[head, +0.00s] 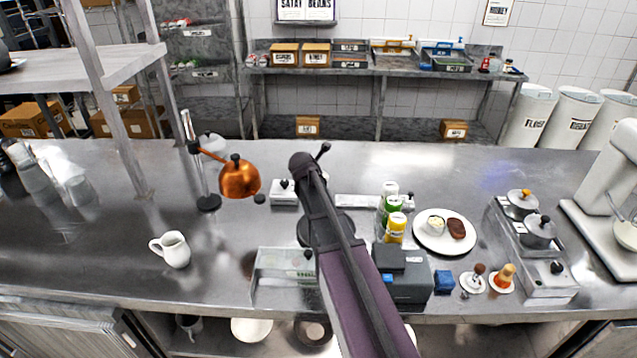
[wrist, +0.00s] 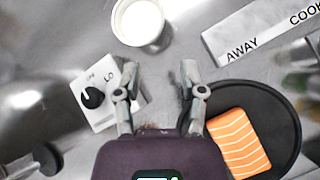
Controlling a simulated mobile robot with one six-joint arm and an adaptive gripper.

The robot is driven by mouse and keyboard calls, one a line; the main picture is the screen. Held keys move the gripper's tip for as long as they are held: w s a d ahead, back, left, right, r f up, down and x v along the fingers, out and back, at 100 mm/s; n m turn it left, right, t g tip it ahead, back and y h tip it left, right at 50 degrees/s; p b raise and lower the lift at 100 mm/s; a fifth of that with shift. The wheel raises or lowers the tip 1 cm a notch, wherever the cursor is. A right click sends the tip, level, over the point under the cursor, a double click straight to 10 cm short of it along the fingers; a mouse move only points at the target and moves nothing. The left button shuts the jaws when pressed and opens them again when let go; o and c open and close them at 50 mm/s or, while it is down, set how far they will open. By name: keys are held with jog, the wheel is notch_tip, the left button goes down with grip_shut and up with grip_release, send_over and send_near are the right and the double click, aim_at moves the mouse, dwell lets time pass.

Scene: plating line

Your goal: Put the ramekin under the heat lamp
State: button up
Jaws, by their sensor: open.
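A white round ramekin (wrist: 140,24) with a pale inside stands upright on the steel counter at the top of the wrist view. My arm hides that spot in the head view. My gripper (wrist: 160,76) is open and empty, its two fingertips short of the ramekin and apart from it. The heat lamp (head: 240,179), with a copper shade on a jointed stand, is left of my arm in the head view. The counter under its shade looks bare.
A dial box marked LO (wrist: 96,98) is left of my fingers. A dark pan (wrist: 270,112) holding salmon (wrist: 238,143) is on the right. A white sign (wrist: 262,30) lies beyond it.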

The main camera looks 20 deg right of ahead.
jog(key=shift+w+a+r+m+g+h, duration=0.15)
jog(key=shift+a+m+g+h, duration=0.15)
jog(key=shift+a+m, duration=0.3)
jog(key=shift+w+a+r+m+g+h, duration=0.1)
jog(key=shift+w+a+m+g+h, duration=0.05)
jog(key=shift+a+m+h, duration=0.4)
jog(key=shift+w+a+r+m+g+h, duration=0.15)
jog(key=shift+a+m+g+h, duration=0.1)
jog(key=shift+a+m, duration=0.35)
jog(key=shift+d+f, duration=0.15)
jog(key=shift+f, duration=0.05)
jog(key=b+x, duration=0.5)
jog(key=x, duration=0.1)
jog(key=shift+w+d+f, duration=0.1)
jog(key=shift+w+f, duration=0.1)
jog(key=shift+f, duration=0.05)
jog(key=shift+b+x, duration=0.5)
jog(key=shift+x, duration=0.45)
jog(key=shift+d+r, duration=0.1)
jog(key=shift+r, duration=0.05)
